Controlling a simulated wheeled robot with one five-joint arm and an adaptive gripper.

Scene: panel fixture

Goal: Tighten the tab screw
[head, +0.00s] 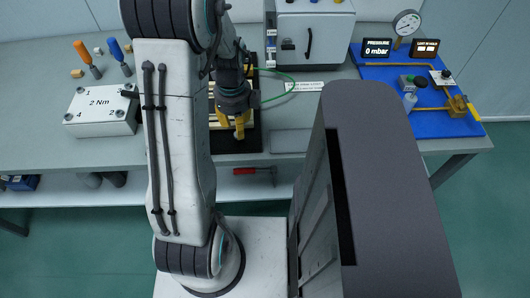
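My gripper (232,129) points down over the black mat (236,145) at the middle of the bench. Its two yellow fingertips show apart, and I see nothing held between them. I cannot make out the tab screw; my arm and gripper cover much of the mat. A light-coloured item with yellow strips (217,93) shows partly behind my gripper. A white block (102,111) marked "2 Nm", with numbered corners, lies to the left. An orange-handled screwdriver (84,54) and a blue-handled one (116,50) stand behind it.
A white cabinet (314,37) with a dark handle stands at the back, with a green cable beside it. A blue board (378,76) with a pressure gauge (406,23) and displays is at the right. A grey flat plate (290,141) lies right of the mat. A red-handled tool (247,171) is below.

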